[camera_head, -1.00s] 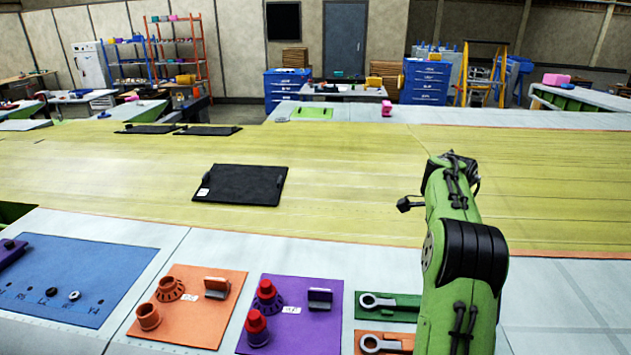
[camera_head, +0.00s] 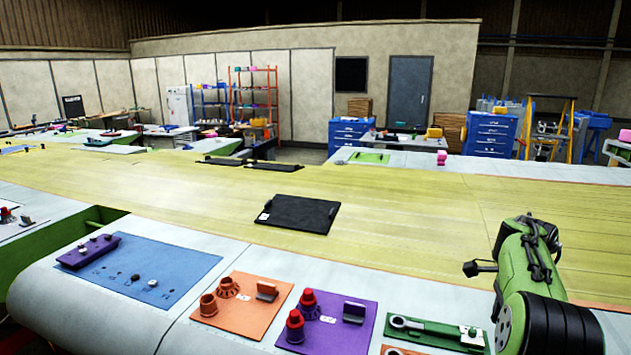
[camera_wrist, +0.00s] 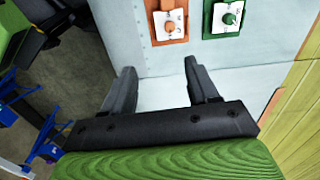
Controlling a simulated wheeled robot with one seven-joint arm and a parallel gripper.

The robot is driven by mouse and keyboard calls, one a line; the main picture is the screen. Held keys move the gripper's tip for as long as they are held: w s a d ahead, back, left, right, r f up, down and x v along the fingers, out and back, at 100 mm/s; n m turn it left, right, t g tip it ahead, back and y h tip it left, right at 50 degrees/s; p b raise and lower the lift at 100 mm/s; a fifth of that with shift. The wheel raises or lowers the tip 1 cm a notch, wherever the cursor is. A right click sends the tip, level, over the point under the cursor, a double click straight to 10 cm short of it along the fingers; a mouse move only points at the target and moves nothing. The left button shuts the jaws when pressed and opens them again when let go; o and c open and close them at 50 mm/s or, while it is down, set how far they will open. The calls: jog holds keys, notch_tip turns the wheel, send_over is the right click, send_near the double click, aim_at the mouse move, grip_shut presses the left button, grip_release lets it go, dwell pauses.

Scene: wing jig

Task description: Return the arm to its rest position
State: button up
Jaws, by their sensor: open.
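My green arm stands at the right of the head view, its lower part cut off by the frame edge. My gripper (camera_wrist: 160,85) shows in the wrist view with its two dark fingers spread apart and nothing between them. It is above the pale edge of the wing surface (camera_wrist: 165,62), clear of the orange plate (camera_wrist: 166,22) and the green plate (camera_wrist: 223,20) ahead of it. In the head view the gripper's fingers cannot be made out.
Orange (camera_head: 243,304), purple (camera_head: 327,321) and blue (camera_head: 140,269) mats with parts lie along the wing's near edge. A black panel (camera_head: 298,214) lies on the yellow surface. In the wrist view, floor and a blue frame (camera_wrist: 50,150) are at the left.

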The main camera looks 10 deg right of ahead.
jog(key=s+a+r+n+t+h+b, duration=0.1)
jog(key=s+a+r+n+b, duration=0.15)
jog(key=a+n, duration=0.5)
jog(key=s+a+r+n+t+h+b, duration=0.15)
jog(key=a+r+n, duration=0.25)
jog(key=a, duration=0.7)
jog(key=s+a+f+n+t+y, duration=0.1)
jog(key=s+a+f+n, duration=0.3)
jog(key=s+a+n, duration=0.2)
jog(key=s+a+f+n+t+y+b, duration=0.1)
jog(key=s+a+f+n+t, duration=0.1)
jog(key=s+a+f+n, duration=0.2)
jog(key=s+a+n, duration=0.1)
jog(key=s+a, duration=0.2)
jog(key=s, duration=0.2)
jog(key=shift+a+n+y, duration=0.15)
jog(key=shift+n+y, duration=0.2)
